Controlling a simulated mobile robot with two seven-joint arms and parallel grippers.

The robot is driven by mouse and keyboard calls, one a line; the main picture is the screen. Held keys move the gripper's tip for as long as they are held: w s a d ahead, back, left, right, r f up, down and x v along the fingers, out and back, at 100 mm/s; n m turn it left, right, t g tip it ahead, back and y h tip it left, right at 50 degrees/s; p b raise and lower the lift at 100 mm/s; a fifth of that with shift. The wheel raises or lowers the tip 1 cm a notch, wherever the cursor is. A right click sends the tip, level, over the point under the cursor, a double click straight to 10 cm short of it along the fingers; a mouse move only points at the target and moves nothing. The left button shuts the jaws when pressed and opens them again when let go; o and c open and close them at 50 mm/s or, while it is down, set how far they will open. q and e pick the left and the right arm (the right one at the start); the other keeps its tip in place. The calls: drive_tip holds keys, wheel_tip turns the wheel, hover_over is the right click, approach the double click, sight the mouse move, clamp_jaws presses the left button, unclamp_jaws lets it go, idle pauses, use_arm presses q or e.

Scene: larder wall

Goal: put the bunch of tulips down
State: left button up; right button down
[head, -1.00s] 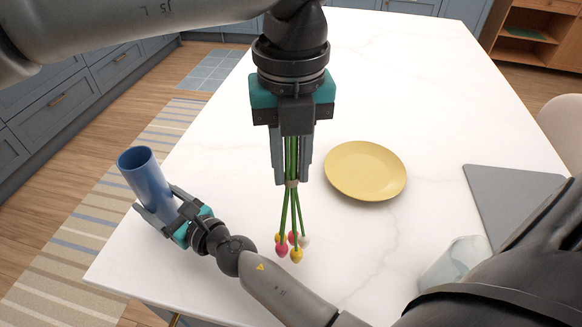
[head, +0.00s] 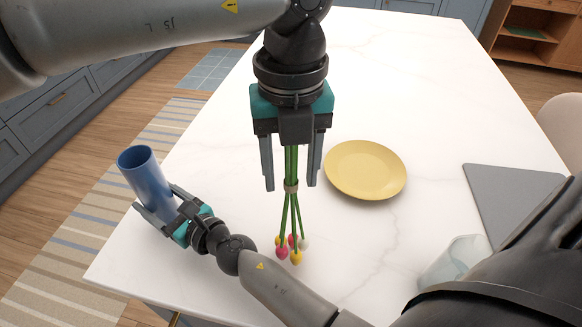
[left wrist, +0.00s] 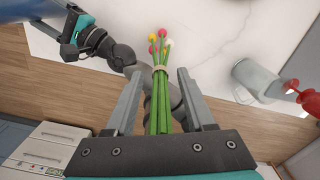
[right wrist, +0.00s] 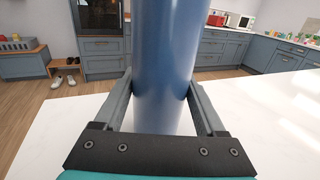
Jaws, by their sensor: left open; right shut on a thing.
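The bunch of tulips (head: 291,186) has green stems bound by a tan band, with pink, yellow and white heads pointing down the head view. It also shows in the left wrist view (left wrist: 160,85). My left gripper (head: 291,186) is open, its fingers standing apart on both sides of the stems without visible contact. Whether the tulips rest on the table is hard to tell. My right gripper (head: 158,212) is shut on a blue cylindrical vase (head: 146,178), at the table's left edge; the vase fills the right wrist view (right wrist: 163,70).
The white marble table (head: 400,100) has a yellow plate (head: 365,170) right of the tulips. A grey mat (head: 510,200) lies further right, with a clear glass vessel (head: 452,262) near the front. The back of the table is clear.

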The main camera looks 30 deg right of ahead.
use_arm(q)
wheel_tip(320, 180, up, 12)
drive_tip(key=shift+r, duration=0.1)
idle(0.5)
drive_tip(key=o, duration=0.4)
drive_tip(key=shift+o, duration=1)
drive_tip(key=shift+w+f, duration=0.1)
drive_tip(key=shift+f, duration=0.15)
drive_tip(key=shift+o, duration=0.7)
wheel_tip(320, 180, down, 9)
drive_tip(key=w+m+t+h, duration=0.1)
drive_tip(key=m+t, duration=0.2)
drive_tip(key=m, duration=0.3)
drive_tip(key=shift+w+a+f+h, duration=0.15)
drive_tip(key=shift+w+a+h, duration=0.1)
drive_tip(key=shift+a+h, duration=0.15)
drive_tip(key=m+h, duration=0.2)
drive_tip(key=m, duration=0.3)
approach(289, 242)
drive_tip(key=w+d+f, duration=0.1)
drive_tip(key=shift+m, duration=0.3)
drive_tip(key=x, duration=0.7)
drive_tip(key=shift+s+a+f, duration=0.15)
drive_tip(key=shift+s+f, duration=0.05)
drive_tip(key=shift+f, duration=0.2)
drive_tip(key=shift+a+x, duration=0.15)
drive_tip(key=shift+x, duration=1.2)
drive_tip(key=shift+a+x, duration=0.1)
drive_tip(key=shift+x, duration=1.3)
